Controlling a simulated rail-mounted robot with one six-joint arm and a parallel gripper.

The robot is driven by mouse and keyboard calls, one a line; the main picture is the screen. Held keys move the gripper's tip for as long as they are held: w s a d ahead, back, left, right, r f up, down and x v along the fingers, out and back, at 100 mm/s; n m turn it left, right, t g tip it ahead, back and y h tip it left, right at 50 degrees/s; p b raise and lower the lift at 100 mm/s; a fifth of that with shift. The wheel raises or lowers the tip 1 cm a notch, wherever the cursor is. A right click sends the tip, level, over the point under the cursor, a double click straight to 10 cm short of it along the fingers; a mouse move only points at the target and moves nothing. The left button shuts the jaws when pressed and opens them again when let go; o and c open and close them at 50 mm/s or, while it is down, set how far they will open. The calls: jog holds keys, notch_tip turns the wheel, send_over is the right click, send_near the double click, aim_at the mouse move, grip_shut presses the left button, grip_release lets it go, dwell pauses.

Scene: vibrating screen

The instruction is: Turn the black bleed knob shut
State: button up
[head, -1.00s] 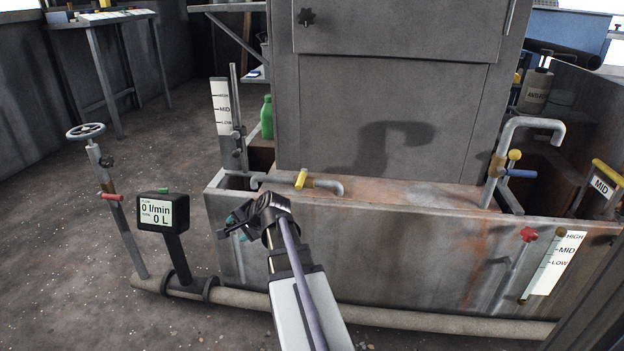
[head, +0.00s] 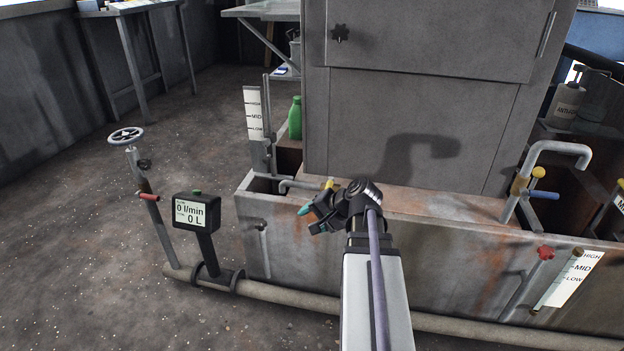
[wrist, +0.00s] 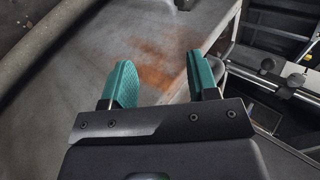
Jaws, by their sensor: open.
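A small black knob (head: 144,164) sits on the slanted standpipe at left, just below the grey handwheel (head: 126,135) and above a red lever. Its turned position is too small to tell. My gripper (head: 309,218) is in front of the tank's front wall, well right of the standpipe and apart from both knobs. In the wrist view, its teal fingers (wrist: 164,82) are spread with nothing between them.
The flow meter (head: 196,212) stands on the floor pipe between the standpipe and the tank (head: 430,240). A yellow handle (head: 328,184) is partly behind my gripper. Open floor lies left of the standpipe.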

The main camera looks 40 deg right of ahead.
jog(key=s+d+r+g+p, duration=0.1)
jog(key=s+d+r+p, duration=0.1)
jog(key=s+r+p, duration=0.3)
jog(key=s+a+r+n+g+h+p, duration=0.1)
jog(key=a+r+n+g+p, duration=0.3)
jog(key=a+r+p, duration=0.3)
jog(key=r+n+p, duration=0.1)
jog(key=p, duration=0.3)
jog(key=shift+g+h, duration=0.3)
jog(key=shift+g, duration=0.1)
jog(key=shift+a, duration=0.1)
jog(key=shift+c, duration=0.3)
